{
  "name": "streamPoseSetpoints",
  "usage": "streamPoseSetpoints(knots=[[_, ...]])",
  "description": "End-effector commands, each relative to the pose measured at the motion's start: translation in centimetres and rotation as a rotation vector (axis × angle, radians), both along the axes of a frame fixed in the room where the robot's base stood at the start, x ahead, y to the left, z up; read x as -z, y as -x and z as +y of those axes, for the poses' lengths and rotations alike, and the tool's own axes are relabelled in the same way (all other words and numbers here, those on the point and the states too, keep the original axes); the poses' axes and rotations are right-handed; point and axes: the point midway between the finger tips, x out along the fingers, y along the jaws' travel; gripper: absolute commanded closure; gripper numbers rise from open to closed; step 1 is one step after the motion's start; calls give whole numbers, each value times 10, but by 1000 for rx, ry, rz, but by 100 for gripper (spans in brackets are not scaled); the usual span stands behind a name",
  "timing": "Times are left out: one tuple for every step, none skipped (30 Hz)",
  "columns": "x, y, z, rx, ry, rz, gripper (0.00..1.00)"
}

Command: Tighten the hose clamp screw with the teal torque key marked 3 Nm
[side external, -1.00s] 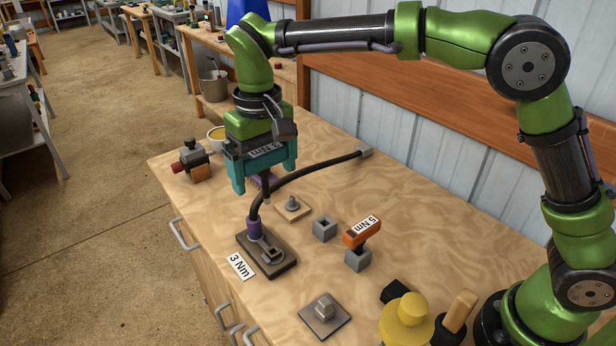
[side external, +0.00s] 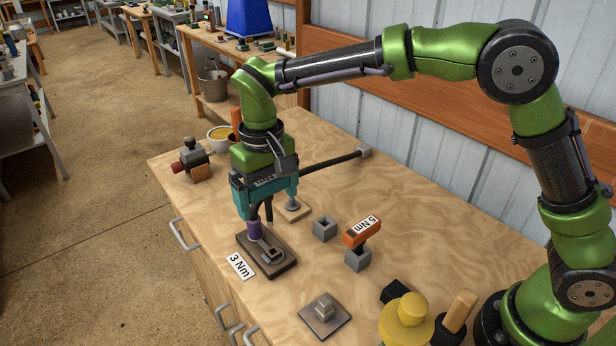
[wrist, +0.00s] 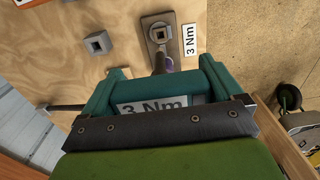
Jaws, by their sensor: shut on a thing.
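My gripper (side external: 267,202) is shut on the teal torque key, whose label "3 Nm" (wrist: 152,107) shows between the jaws in the wrist view. The key's dark shaft (side external: 269,212) points down, behind the hose clamp in the side view. The hose clamp fitting has a dark plate (side external: 280,267), a purple collar (side external: 254,230) around the hose end, and a raised square screw head (side external: 273,253). In the wrist view the fitting (wrist: 162,37) lies beyond the gripper. The shaft tip appears apart from the screw; its exact height is unclear.
An orange "5 Nm" key (side external: 362,231) stands in a grey block (side external: 358,260), beside an empty grey holder (side external: 325,228). A peg plate (side external: 292,208) is close to the gripper. A metal block on a plate (side external: 324,313) sits in front.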

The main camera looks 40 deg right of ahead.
Motion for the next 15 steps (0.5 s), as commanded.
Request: streamPoseSetpoints(knots=[[6, 0, 0, 0, 1, 2, 80], [9, 0, 0, 0, 1, 2, 80], [13, 0, 0, 1, 1, 2, 80], [16, 0, 0, 1, 1, 3, 80], [19, 0, 0, 1, 1, 2, 80], [23, 0, 0, 0, 0, 2, 80], [26, 0, 0, 0, 1, 3, 80], [29, 0, 0, 0, 1, 2, 80], [33, 0, 0, 0, 1, 2, 80], [36, 0, 0, 1, 1, 1, 80], [38, 0, 0, 1, 1, 1, 80], [42, 0, 0, 1, 1, 2, 80], [45, 0, 0, 1, 1, 2, 80], [47, 0, 0, 0, 0, 2, 80], [50, 0, 0, 0, 0, 2, 80]])
